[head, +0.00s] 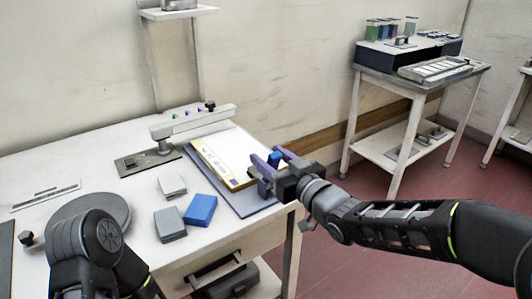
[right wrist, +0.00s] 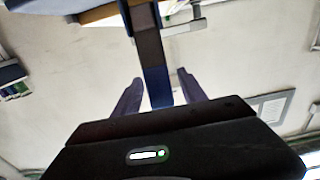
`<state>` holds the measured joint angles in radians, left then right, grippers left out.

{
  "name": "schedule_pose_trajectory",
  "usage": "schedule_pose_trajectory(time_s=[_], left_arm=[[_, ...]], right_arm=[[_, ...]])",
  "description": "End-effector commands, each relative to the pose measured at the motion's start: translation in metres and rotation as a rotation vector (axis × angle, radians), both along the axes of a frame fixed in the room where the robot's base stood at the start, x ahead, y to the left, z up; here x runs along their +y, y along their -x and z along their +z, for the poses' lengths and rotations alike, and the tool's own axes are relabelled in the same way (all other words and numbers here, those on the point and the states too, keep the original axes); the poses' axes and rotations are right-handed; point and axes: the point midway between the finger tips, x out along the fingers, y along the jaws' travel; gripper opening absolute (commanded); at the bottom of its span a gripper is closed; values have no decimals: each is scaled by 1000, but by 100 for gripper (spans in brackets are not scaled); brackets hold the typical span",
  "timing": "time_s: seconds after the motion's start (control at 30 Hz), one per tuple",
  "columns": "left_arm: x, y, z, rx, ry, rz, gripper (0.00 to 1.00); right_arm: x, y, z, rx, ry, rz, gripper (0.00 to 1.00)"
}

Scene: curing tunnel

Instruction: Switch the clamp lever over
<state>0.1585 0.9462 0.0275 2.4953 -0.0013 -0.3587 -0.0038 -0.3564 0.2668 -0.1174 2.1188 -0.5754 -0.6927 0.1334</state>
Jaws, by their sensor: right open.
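The clamp lever (right wrist: 150,50) is a dark bar with a blue part, seen in the right wrist view running down from the board at the top to between my fingers. In the head view its blue end (head: 274,158) shows at the right edge of the clipboard-like board (head: 243,197). My right gripper (head: 270,163) is open, with one purple-grey finger on each side of the lever; it also shows in the right wrist view (right wrist: 158,82). I cannot tell whether either finger touches the lever. My left arm is at the lower left; its gripper is not seen.
On the white table (head: 120,210) lie a blue block (head: 200,210), grey blocks (head: 170,224) and a round grey disc (head: 88,218). A grey bar with a black knob (head: 195,122) stands behind the yellow-edged sheet (head: 225,158). A second table (head: 420,80) stands at the back right.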

Motion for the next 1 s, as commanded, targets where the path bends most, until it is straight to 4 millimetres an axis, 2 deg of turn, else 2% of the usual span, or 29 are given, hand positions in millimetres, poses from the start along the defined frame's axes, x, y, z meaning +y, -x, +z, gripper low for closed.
schedule_pose_trajectory(time_s=[0.17, 0.47, 1.0], left_arm=[[0, 0, 2, 0, 0, 0, 43], [0, 0, 2, 0, 0, 0, 43], [0, 0, 2, 0, 0, 0, 43]], right_arm=[[10, -13, 0, 0, 1, 0, 49], [10, -15, 0, 0, 0, -1, 48], [10, -15, 0, 0, 0, -1, 4]])
